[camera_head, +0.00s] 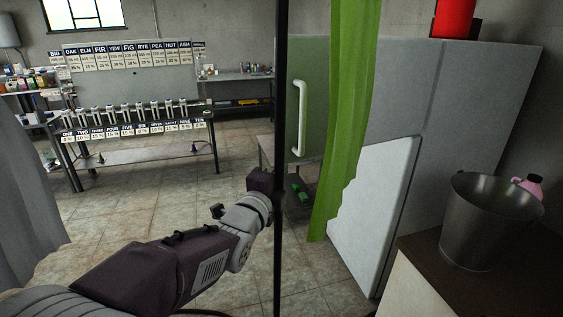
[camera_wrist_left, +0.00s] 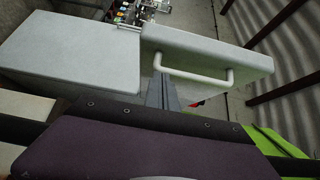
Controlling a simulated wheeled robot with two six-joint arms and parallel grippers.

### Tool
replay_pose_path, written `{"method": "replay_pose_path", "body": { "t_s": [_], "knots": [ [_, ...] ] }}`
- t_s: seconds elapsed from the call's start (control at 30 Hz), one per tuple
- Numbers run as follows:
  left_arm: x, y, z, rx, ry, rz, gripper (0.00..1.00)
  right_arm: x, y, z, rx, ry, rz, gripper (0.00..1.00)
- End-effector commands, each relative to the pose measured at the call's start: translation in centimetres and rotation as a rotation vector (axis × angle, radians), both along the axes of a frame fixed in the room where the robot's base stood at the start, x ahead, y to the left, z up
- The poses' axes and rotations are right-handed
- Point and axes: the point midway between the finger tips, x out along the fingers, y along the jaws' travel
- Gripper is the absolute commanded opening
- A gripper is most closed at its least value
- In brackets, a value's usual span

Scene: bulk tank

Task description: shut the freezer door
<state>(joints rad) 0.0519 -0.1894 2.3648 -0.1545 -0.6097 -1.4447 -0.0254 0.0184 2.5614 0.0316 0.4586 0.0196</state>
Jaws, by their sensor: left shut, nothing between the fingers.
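The freezer door is a pale slab with a white bar handle. In the head view its handle side (camera_head: 312,85) looks greenish, partly behind a green hanging strip. In the left wrist view the door (camera_wrist_left: 205,45) stands swung out from the hinge beside the freezer body (camera_wrist_left: 70,50), with floor visible behind it. The handle (camera_wrist_left: 195,76) faces the camera. My left gripper (camera_wrist_left: 162,92) is shut and empty, close to the handle's left end; contact cannot be told. In the head view its fingers are hidden around the black pole. My right gripper is not in view.
A thin black pole (camera_head: 280,60) crosses in front of my left arm. The green strip (camera_head: 345,110) hangs to its right. A metal bucket (camera_head: 480,225) stands on a dark counter at right. A rack with labels (camera_head: 130,120) is at the back left. Tiled floor is clear between.

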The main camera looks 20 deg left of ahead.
Motion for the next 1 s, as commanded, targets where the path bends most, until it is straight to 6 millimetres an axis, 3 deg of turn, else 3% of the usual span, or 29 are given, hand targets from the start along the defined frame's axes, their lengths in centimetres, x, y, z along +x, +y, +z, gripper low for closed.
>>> {"method": "replay_pose_path", "body": {
  "t_s": [0.27,0.4,0.6,1.0],
  "knots": [
    [6.1,-0.2,0.3,0.000,0.002,0.000,0.00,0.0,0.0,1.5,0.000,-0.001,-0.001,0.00],
    [7.6,1.6,0.5,0.000,0.001,0.004,0.00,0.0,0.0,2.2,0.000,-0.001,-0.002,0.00],
    [8.6,2.5,0.4,-0.001,0.000,0.001,0.00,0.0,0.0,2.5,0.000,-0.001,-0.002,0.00],
    [8.8,2.7,0.3,-0.001,-0.001,0.003,0.00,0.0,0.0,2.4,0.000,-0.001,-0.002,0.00]
  ]
}}
